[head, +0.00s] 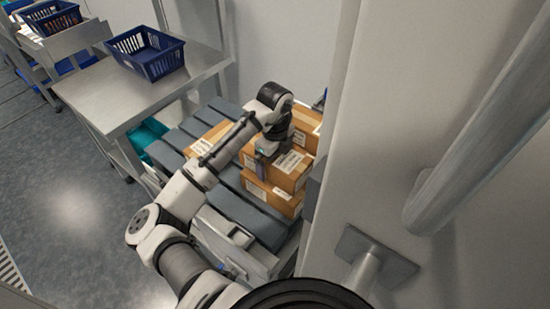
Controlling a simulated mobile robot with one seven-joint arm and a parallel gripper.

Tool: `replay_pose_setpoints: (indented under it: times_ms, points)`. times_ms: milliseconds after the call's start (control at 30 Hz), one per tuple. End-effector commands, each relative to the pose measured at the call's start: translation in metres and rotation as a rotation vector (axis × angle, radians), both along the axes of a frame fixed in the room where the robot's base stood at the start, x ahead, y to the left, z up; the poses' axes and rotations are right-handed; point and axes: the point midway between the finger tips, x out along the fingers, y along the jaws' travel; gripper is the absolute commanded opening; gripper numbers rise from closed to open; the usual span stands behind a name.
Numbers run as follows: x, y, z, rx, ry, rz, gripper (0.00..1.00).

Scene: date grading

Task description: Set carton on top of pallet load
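A grey slatted pallet (250,210) stands low beside the white wall. Brown cartons with white labels are stacked on its right part. An upper carton (289,176) rests on or just above a lower carton (272,197); I cannot tell if they touch. Another carton (309,118) is behind them, and one more (209,139) is at the left, partly hidden by my arm. My gripper (264,158) points down at the left end of the upper carton. Its fingers are too small and covered to show whether they grip it.
A steel table (135,92) with an empty blue basket (147,52) stands left of the pallet. Teal crates (147,136) are beneath it. A white panel with a big handle (480,130) closes off the right. Floor at lower left is clear.

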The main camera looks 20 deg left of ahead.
Motion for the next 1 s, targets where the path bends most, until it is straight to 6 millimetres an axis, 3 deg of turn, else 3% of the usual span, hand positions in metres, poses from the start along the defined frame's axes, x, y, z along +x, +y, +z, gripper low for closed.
replay_pose_setpoints:
  times_ms: [333,700,1000]
  points:
    - [0.001,0.000,0.011,0.001,-0.002,0.000,1.00]
    - [0.001,0.001,0.088,0.006,-0.003,0.000,1.00]
    - [0.000,0.000,0.121,0.002,-0.001,0.000,1.00]
